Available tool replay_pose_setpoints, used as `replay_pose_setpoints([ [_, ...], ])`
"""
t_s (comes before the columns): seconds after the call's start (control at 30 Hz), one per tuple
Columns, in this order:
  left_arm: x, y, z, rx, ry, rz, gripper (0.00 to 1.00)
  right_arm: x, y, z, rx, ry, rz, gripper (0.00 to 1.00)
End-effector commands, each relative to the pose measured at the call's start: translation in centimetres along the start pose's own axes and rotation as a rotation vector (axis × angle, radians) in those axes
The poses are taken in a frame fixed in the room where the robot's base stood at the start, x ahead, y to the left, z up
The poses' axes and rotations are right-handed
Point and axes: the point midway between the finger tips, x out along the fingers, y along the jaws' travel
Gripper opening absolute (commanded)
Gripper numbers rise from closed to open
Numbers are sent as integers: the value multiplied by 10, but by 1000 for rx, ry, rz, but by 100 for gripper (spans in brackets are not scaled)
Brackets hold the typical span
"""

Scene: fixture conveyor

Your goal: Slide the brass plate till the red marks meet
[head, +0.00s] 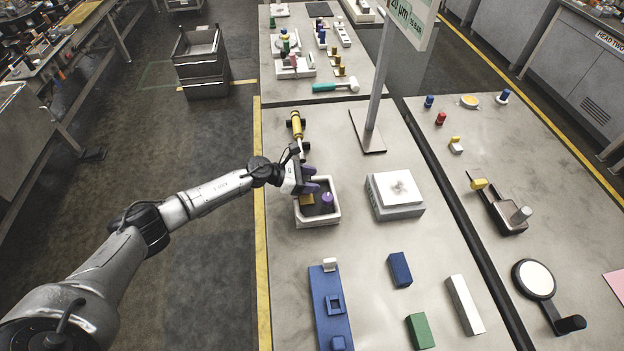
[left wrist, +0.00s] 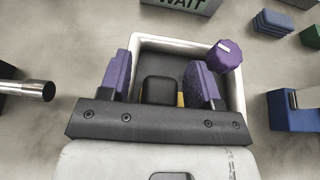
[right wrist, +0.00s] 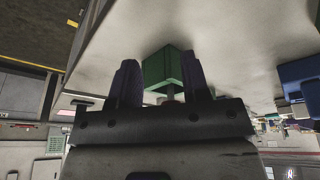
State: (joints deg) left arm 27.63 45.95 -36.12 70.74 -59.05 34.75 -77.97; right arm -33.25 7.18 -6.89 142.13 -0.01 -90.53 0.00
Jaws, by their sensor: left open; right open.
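A small brassy-yellow plate (head: 306,200) lies in the dark inside of a white-rimmed tray (head: 318,222). Only a sliver of yellow (left wrist: 181,99) shows in the left wrist view, between my fingers. A purple knob with a pale line (left wrist: 225,55) stands at the tray's right side; it also shows in the head view (head: 327,197). My left gripper (left wrist: 160,78) is open above the tray, its purple fingers apart, a dark block showing between them. My right gripper (right wrist: 160,80) is open, outside the head view, with a green block (right wrist: 164,66) showing between its fingers. I cannot make out red marks.
A white square block (head: 395,195) and a sign post (head: 376,90) stand right of the tray. A yellow-handled tool (head: 297,124) lies behind it. A blue fixture (head: 330,310), blue block (head: 400,269) and white bar (head: 465,304) are in front. Bare tabletop lies between.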

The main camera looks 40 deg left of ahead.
Motion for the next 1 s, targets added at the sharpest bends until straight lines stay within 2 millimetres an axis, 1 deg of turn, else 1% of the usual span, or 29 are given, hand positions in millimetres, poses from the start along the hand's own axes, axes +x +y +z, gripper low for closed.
replay_pose_setpoints([
  [0.13,4,0,0,0,1,0,57,0,0,0,0,0,0,43],
  [0.4,5,0,0,0,1,0,57,0,0,0,1,-1,-1,43],
  [0.47,5,0,0,0,1,0,53,0,-1,0,2,0,-2,43],
  [1.0,5,0,0,0,1,0,1,0,-3,0,9,0,-7,43],
])
